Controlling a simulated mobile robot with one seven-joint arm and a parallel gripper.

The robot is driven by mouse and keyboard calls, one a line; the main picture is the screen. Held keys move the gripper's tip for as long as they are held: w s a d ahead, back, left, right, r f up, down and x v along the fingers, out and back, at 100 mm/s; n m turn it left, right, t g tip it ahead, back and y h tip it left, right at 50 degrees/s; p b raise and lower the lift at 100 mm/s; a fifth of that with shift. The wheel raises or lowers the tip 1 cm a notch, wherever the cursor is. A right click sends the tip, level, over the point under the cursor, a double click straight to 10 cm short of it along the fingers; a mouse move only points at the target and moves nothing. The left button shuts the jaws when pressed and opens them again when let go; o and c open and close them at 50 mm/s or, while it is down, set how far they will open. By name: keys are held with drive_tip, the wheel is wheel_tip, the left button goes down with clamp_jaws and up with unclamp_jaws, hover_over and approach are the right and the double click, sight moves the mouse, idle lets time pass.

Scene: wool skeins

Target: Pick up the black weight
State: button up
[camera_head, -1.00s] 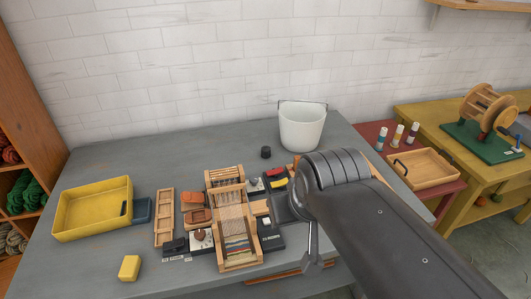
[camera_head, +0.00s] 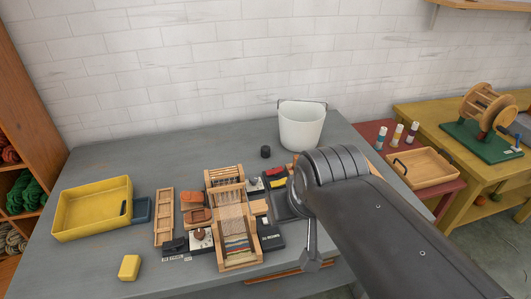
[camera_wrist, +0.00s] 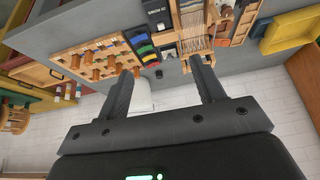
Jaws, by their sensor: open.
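The black weight (camera_head: 265,152) is a small dark cylinder standing on the grey table, just left of the white bucket. In the wrist view a small dark spot (camera_wrist: 158,74) beside the bucket appears to be the same weight. It lies between the fingertips in the picture, but well beyond them. My gripper (camera_wrist: 160,68) is open and empty, with its two dark fingers spread apart.
The white bucket (camera_head: 302,128) stands at the back of the table (camera_head: 150,170), close to the weight. A wooden loom (camera_head: 238,240) and several small tools crowd the middle. A peg rack (camera_wrist: 98,58) shows in the wrist view. A yellow tray (camera_head: 92,232) sits left. The table's back left is clear.

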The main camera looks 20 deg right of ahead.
drive_tip(key=w+d+r+m, duration=0.1)
drive_tip(key=w, duration=1.1)
drive_tip(key=m+t+h, duration=0.2)
drive_tip(key=t, duration=0.1)
hover_over(265, 149)
drive_tip(key=s+a, duration=0.2)
drive_tip(key=s, duration=0.5)
wheel_tip(265, 149, down, 24)
drive_tip(key=x, duration=0.6)
drive_tip(key=shift+d+f, duration=0.2)
drive_tip(key=shift+d, duration=0.05)
drive_tip(key=shift+x, duration=2.6)
drive_tip(key=shift+w+d+r, duration=0.1)
drive_tip(key=shift+w+r, duration=0.05)
drive_tip(key=c, duration=1.3)
